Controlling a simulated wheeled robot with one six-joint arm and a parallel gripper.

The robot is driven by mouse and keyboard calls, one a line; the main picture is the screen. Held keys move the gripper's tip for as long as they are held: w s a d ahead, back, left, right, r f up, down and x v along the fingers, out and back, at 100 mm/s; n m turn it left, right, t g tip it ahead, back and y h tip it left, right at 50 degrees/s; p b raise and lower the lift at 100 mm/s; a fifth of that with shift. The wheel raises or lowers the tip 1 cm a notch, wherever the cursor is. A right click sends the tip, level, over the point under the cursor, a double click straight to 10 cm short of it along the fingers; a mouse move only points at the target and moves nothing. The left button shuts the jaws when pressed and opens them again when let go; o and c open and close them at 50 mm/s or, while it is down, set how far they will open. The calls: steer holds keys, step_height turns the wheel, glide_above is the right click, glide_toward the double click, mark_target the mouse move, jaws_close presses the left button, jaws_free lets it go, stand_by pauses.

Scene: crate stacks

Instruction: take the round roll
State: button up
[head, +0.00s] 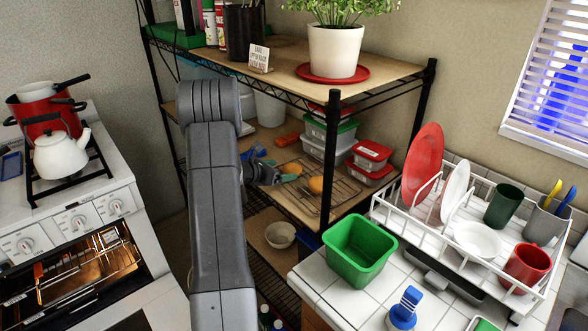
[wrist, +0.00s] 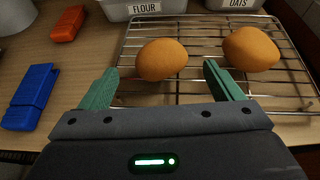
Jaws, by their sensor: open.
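Two orange-brown rolls rest on a wire cooling rack (wrist: 200,88) on the wooden shelf. In the wrist view, the left roll (wrist: 160,60) lies ahead of my gripper (wrist: 160,70), in line with the gap between its teal fingers. The right roll (wrist: 251,49) lies beyond and to the right of the right finger. My gripper is open and empty. In the head view, the left roll (head: 292,169) is at my gripper's fingers and partly hidden by them, and the right roll (head: 317,185) is clear of them.
Containers labelled FLOUR (wrist: 150,9) and OATS (wrist: 236,4) stand behind the rack. A blue object (wrist: 30,96) and an orange box (wrist: 68,24) lie to the left. A black shelf post (head: 330,160) rises near the rack, and a wooden shelf (head: 400,72) lies above.

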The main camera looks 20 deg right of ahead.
mark_target(288, 170)
steer(key=shift+p+x, duration=0.95)
steer(key=shift+x, duration=1.75)
steer(key=shift+a+f, duration=0.1)
steer(key=shift+c, duration=0.5)
steer(key=c, duration=0.9)
